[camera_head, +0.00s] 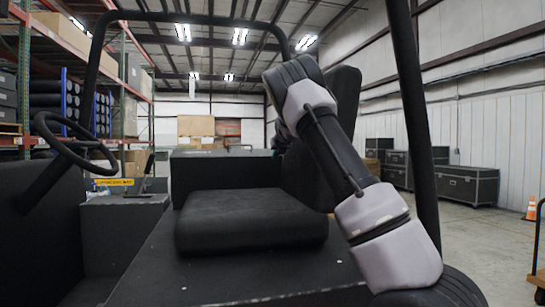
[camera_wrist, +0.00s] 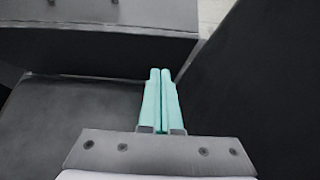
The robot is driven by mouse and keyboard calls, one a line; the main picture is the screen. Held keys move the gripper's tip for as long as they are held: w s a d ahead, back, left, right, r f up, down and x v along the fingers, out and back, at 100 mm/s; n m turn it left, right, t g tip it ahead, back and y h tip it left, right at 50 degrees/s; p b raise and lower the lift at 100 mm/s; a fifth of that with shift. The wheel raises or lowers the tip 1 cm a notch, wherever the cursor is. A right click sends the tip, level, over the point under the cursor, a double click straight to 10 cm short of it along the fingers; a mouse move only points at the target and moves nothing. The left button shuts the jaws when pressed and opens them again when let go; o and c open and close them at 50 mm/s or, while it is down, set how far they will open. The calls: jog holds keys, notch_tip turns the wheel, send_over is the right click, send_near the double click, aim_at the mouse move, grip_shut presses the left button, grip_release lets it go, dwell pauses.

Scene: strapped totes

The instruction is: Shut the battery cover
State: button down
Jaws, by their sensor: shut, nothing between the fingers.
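No part is clearly marked as the battery cover, and I cannot tell its state for sure. In the head view a black seat cushion (camera_head: 250,220) lies on a flat dark deck (camera_head: 175,270), with a dark box (camera_head: 220,172) behind it. A dark upright panel (camera_head: 345,92) stands to the right, partly hidden by my arm. In the wrist view my gripper (camera_wrist: 160,75) has its teal fingers together and empty. A dark slanted panel (camera_wrist: 255,75) is just right of the fingertips, and a flat dark surface (camera_wrist: 65,110) is at left. Contact cannot be told.
A steering wheel (camera_head: 72,140) is at left, and a black tubular frame arches over the seat. Shelving (camera_head: 140,85) stands at left. Black cases (camera_head: 467,185) and an orange cone (camera_head: 531,208) are on the open floor at right.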

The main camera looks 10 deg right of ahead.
aim_at(268, 152)
jog(key=shift+w, duration=2.95)
jog(key=shift+w, duration=0.1)
jog(key=w, duration=0.1)
jog(key=w+r, duration=0.1)
jog(key=w, duration=0.3)
jog(key=shift+w+d+r, duration=0.1)
jog(key=shift+w+r, duration=0.15)
jog(key=shift+w, duration=0.75)
